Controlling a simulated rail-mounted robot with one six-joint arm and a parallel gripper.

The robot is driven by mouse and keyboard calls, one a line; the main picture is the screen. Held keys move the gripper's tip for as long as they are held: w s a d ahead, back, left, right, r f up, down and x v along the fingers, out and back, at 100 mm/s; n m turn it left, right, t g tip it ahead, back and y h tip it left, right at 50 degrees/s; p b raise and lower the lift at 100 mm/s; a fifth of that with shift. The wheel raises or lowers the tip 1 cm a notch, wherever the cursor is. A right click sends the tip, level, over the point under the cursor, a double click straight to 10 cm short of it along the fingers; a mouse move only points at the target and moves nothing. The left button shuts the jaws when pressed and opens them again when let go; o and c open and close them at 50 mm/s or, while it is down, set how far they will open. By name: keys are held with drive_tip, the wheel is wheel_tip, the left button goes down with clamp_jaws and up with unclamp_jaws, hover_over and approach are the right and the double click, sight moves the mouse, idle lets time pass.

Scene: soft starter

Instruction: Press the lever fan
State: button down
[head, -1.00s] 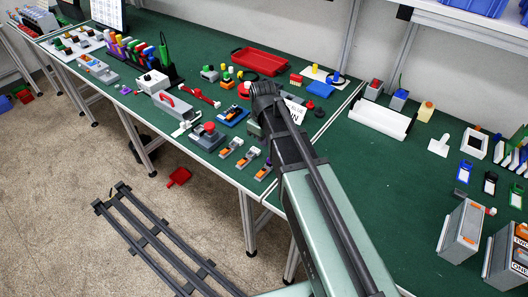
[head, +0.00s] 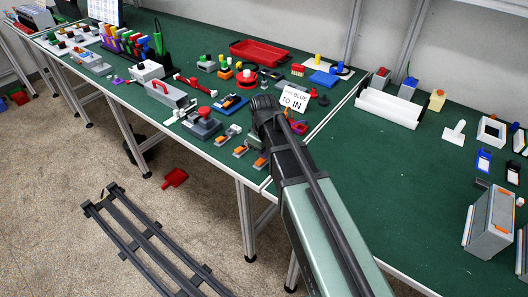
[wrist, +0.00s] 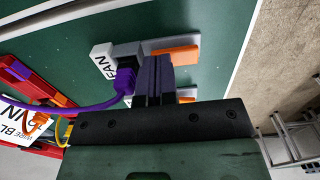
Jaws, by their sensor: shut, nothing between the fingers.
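The grey unit labelled FAN (wrist: 103,62) is in the upper middle of the wrist view. A flat orange lever (wrist: 175,54) extends right from it over a grey base. My gripper (wrist: 153,62) is shut and empty, its dark fingers overlapping the unit in view. I cannot tell whether they touch it. A second orange lever (wrist: 186,91) is partly hidden behind my gripper. In the head view, small orange-lever units (head: 240,149) sit near the bench's front edge; my arm hides the fingertips.
A white sign (head: 294,100) stands by my arm. A grey block with a red knob (head: 203,122) sits left of the lever units. A red tray (head: 258,52) lies farther back. The green bench top (head: 400,180) is mostly clear to the right of my arm.

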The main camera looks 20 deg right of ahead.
drive_tip(key=shift+f+b, duration=0.3)
drive_tip(key=shift+r, duration=0.1)
drive_tip(key=shift+s+a+r+p, duration=0.3)
drive_tip(key=shift+s+a+p, duration=0.15)
drive_tip(key=shift+a, duration=0.1)
drive_tip(key=shift+r, duration=0.1)
wheel_tip(320, 180, up, 14)
drive_tip(key=p, duration=1.4)
